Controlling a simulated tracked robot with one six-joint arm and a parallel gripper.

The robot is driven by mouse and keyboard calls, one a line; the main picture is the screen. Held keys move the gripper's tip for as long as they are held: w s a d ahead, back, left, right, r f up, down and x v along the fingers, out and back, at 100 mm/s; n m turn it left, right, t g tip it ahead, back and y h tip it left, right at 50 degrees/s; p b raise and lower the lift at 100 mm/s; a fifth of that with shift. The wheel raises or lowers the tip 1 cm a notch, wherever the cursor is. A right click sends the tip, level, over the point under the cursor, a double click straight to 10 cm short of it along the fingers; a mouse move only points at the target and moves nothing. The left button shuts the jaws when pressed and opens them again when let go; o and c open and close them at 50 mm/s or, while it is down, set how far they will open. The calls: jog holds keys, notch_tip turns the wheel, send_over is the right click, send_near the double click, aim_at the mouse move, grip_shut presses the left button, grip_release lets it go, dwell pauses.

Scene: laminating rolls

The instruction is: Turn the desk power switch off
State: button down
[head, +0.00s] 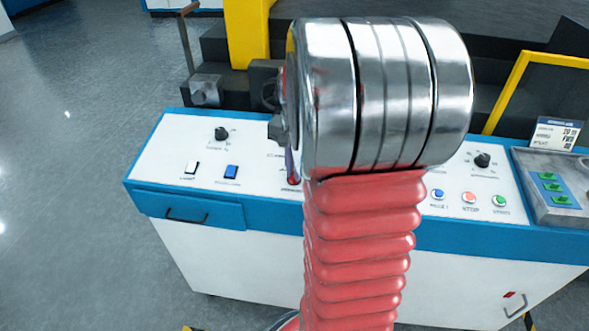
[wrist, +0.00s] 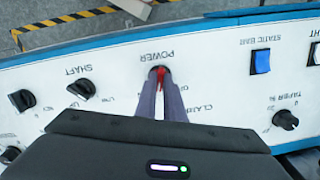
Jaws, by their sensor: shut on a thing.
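The power switch (wrist: 161,74) is a small red lever in a dark round mount, under the upside-down POWER label in the wrist view. My gripper (wrist: 160,84) has its two slim fingers shut on this lever, one on each side, with a narrow gap further back. In the head view my gripper (head: 292,170) shows only partly beside my arm, low over the white desk panel, with a bit of red at its tips. The fingers hide much of the lever, so I cannot tell which position it is in.
Dark knobs (wrist: 82,89) lie left of the fingers; a blue rocker (wrist: 260,61) and another knob (wrist: 286,120) lie right. Yellow rails (head: 247,40) stand behind the desk.

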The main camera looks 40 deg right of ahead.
jog(key=n, duration=0.6)
jog(key=shift+a+f+g, duration=0.1)
jog(key=shift+a+g, duration=0.1)
jog(key=shift+g, duration=0.2)
jog(key=n+h, duration=0.1)
jog(key=n, duration=0.5)
jog(key=c, duration=1.9)
grip_release()
jog(key=shift+o, duration=0.2)
jog(key=shift+w, duration=0.1)
jog(key=shift+r, duration=0.3)
notch_tip(320, 180, up, 13)
jog(key=a, duration=0.1)
jog(key=shift+a, duration=0.3)
